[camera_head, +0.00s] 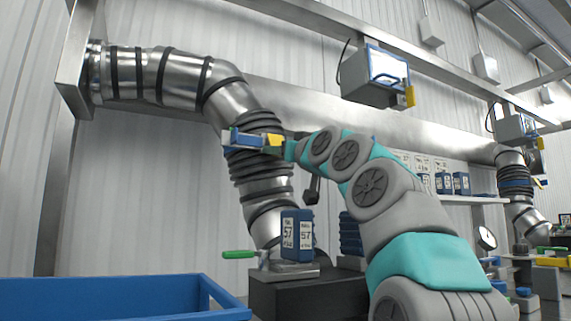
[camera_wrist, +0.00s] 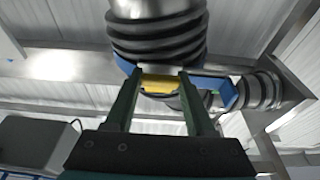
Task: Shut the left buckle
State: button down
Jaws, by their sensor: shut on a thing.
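The metal duct (camera_head: 180,75) curves down from the upper left into a black ribbed sleeve (camera_head: 262,175). A blue buckle (camera_head: 238,138) with a yellow tab (camera_head: 272,141) sits around this sleeve. My gripper (camera_head: 285,147) reaches it from the right. In the wrist view, the yellow tab (camera_wrist: 160,83) lies between the two dark green fingers of my gripper (camera_wrist: 160,78), which are shut on it. The buckle's blue band (camera_wrist: 128,66) runs under the ribbed sleeve (camera_wrist: 157,38), and a blue loop (camera_wrist: 228,94) shows at the right. I cannot tell whether the buckle is latched.
A blue pack labelled 57 (camera_head: 290,232) stands below the duct near a green handle (camera_head: 238,254). A blue crate (camera_head: 110,300) fills the lower left. A grey box with a screen (camera_head: 388,67) hangs above my arm. Another duct (camera_head: 525,215) stands at the far right.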

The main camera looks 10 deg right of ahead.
dwell(0.3)
jog(key=shift+c, duration=1.2)
grip_release()
jog(key=shift+s, duration=0.1)
jog(key=b+v, duration=0.1)
jog(key=v, duration=0.6)
jog(key=shift+s, duration=0.35)
jog(key=shift+d+f, duration=0.1)
jog(key=shift+c, duration=0.2)
